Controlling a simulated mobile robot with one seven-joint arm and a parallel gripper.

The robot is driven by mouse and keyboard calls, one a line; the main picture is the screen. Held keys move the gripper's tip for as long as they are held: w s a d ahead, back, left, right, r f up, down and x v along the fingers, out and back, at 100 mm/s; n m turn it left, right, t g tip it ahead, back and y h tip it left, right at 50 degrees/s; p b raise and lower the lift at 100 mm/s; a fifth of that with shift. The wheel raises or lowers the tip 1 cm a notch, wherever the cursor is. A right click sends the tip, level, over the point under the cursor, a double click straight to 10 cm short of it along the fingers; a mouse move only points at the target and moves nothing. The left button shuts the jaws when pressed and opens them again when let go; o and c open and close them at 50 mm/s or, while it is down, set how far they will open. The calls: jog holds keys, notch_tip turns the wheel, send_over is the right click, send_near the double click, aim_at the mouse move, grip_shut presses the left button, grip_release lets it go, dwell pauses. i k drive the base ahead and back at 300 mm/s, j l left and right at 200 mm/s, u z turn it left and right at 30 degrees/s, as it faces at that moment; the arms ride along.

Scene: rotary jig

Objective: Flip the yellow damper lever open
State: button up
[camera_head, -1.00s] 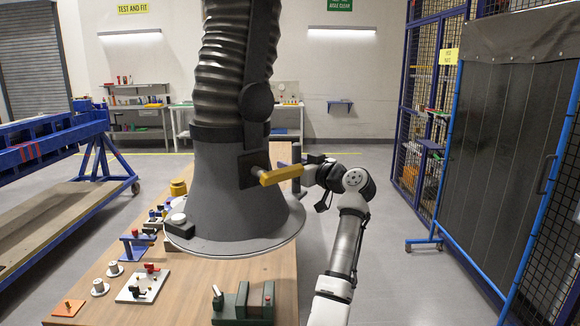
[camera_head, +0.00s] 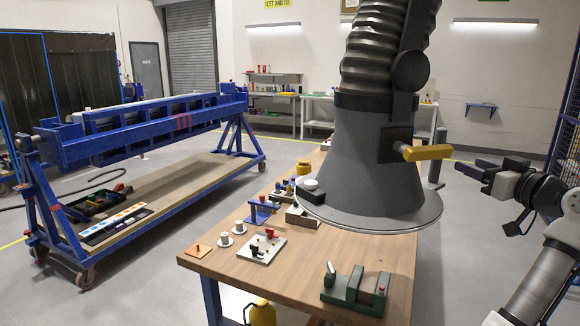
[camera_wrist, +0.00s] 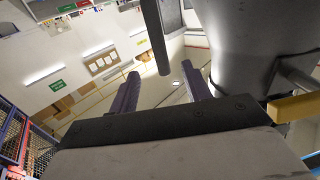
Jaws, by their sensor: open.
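The yellow damper lever (camera_head: 428,152) sticks out sideways to the right from a dark bracket on the grey extraction hood (camera_head: 375,165). It lies roughly level. In the wrist view the yellow lever (camera_wrist: 296,107) shows at the right edge, outside my fingers, beside the hood (camera_wrist: 265,40). My gripper (camera_head: 468,167) is just right of the lever's free end in the head view, open and with nothing held. In the wrist view my gripper's two dark fingers (camera_wrist: 160,78) are spread apart. I see no contact with the lever.
The wooden bench (camera_head: 240,262) under the hood bears a green vise-like fixture (camera_head: 357,288), a white plate with small clamps (camera_head: 262,247) and other small parts. A blue rotary frame (camera_head: 150,125) stands at left. A dark post (camera_wrist: 154,35) shows ahead between my fingers.

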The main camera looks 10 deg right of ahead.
aim_at(411, 153)
jog(key=k+l, duration=0.15)
jog(key=k, duration=0.35)
jog(key=k+l, duration=0.1)
jog(key=k, duration=0.4)
